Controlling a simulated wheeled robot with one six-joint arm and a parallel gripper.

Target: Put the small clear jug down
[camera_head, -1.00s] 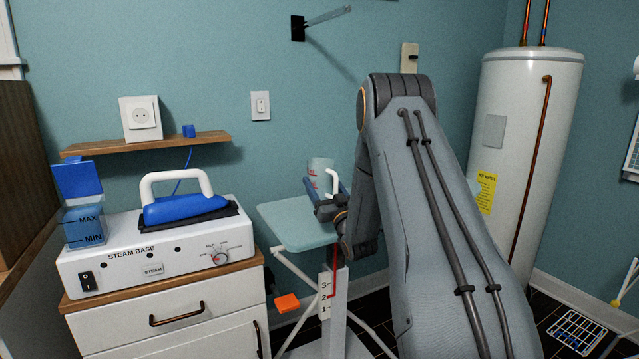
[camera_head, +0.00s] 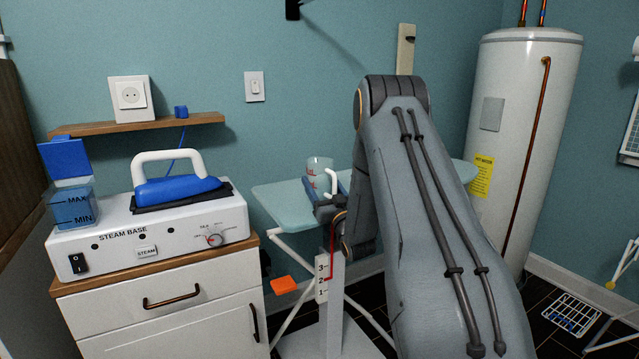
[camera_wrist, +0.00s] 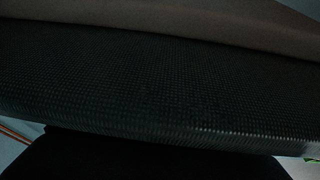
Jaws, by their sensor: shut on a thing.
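The small clear jug (camera_head: 317,172) is upright, with red markings and a white handle on its right. My gripper (camera_head: 325,191) is shut on it, low on its side; my arm hides part of the grip. The jug shows over the pale blue ironing board (camera_head: 283,207). I cannot tell whether its base touches the board. The wrist view is dark and filled by a mesh-like surface (camera_wrist: 160,95) very close to the camera; the jug cannot be made out there.
A steam base (camera_head: 150,232) with a blue iron (camera_head: 178,190) stands on the white cabinet (camera_head: 165,315) at the left. A wooden shelf (camera_head: 100,128) is on the wall behind. A white tank (camera_head: 520,150) stands at the right. The board's left end looks bare.

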